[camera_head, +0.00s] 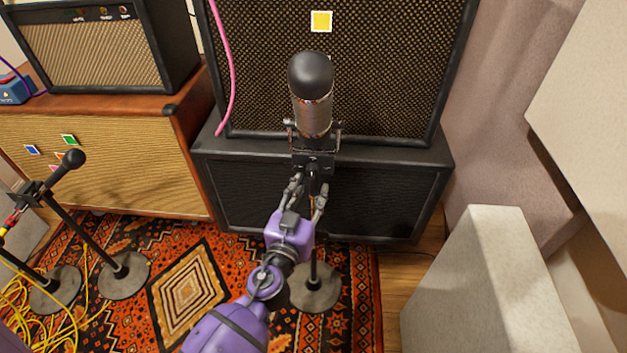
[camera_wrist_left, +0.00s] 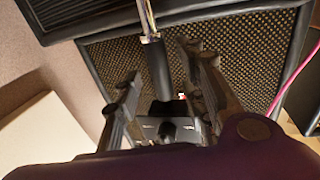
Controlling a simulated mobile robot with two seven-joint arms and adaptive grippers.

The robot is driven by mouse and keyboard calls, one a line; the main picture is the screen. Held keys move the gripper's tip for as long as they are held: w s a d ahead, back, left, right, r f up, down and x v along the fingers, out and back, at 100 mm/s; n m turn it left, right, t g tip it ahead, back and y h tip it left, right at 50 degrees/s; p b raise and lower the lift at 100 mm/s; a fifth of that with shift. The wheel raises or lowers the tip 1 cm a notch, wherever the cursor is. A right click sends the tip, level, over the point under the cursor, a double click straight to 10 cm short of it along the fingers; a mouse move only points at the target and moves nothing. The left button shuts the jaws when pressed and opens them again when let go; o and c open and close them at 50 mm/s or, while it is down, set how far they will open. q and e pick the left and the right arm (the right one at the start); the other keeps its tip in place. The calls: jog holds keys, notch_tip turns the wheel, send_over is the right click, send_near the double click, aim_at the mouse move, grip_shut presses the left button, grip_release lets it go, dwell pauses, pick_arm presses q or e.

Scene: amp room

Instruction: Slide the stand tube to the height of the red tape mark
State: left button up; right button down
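A microphone stand rises in front of the speaker cabinets in the head view. Its round base (camera_head: 318,288) sits on the rug, and the dark lower tube (camera_head: 314,258) stands upright. A large microphone (camera_head: 312,105) hangs in a bracket at the top. My left gripper (camera_head: 307,190) is just below the bracket, its fingers apart on either side of the tube. In the left wrist view the open fingers (camera_wrist_left: 163,95) flank a dark sleeve (camera_wrist_left: 157,65), with a shiny tube (camera_wrist_left: 147,18) beyond. A tiny red spot shows beside it; I cannot tell whether it is the tape. My right gripper is out of view.
A black cabinet (camera_head: 430,165) stands close behind the stand. A pale block (camera_head: 480,285) is at the right. Another microphone stand (camera_head: 122,275) and yellow cables (camera_head: 60,320) are at the left on the patterned rug.

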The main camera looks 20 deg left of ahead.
aim_at(312, 186)
pick_arm(q)
jog(key=shift+w+a, duration=0.1)
jog(key=shift+w, duration=1.5)
jog(key=shift+c, duration=0.5)
grip_shut()
